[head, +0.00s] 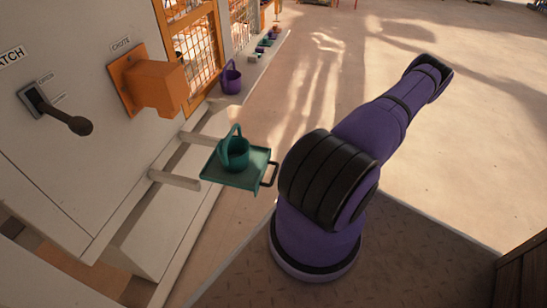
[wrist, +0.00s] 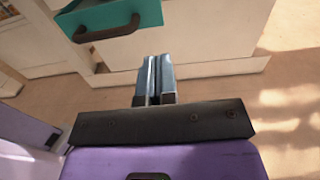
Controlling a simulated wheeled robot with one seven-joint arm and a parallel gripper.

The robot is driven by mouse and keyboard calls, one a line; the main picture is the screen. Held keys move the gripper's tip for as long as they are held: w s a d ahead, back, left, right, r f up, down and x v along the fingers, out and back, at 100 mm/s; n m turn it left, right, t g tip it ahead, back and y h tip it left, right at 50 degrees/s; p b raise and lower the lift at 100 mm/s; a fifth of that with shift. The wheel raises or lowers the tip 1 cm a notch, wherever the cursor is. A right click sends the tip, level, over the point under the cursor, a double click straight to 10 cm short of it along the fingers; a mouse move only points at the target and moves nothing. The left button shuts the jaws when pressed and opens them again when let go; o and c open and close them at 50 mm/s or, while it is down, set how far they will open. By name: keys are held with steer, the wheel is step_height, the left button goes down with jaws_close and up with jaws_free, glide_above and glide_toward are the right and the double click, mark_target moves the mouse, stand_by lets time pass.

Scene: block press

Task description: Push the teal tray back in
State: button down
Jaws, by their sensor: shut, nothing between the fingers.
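The teal tray (head: 218,173) sticks out from the white machine on two pale rails (head: 174,180) in the head view. A teal bucket (head: 235,153) with a raised handle sits on it. A dark handle (head: 269,174) is on its outer edge. In the wrist view the tray's teal front (wrist: 152,14) and its dark handle (wrist: 106,30) are at the top left. My gripper (wrist: 157,58) is shut and empty, below and to the right of the handle and apart from it in the picture. My gripper is not visible in the head view.
The machine has an orange chute (head: 152,82) and a lever with a dark knob (head: 80,125). A purple bucket (head: 231,78) stands on a ledge past the chute. Open floor (head: 440,170) lies to the right of the machine.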

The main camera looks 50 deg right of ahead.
steer(key=x, duration=1.4)
steer(key=shift+f, duration=0.1)
steer(key=x, duration=2)
steer(key=shift+w+d+r, duration=0.15)
steer(key=shift+w+r, duration=0.1)
steer(key=shift+w, duration=0.1)
steer(key=shift+w+r, duration=0.1)
steer(key=shift+w, duration=0.15)
steer(key=shift+w+r, duration=0.1)
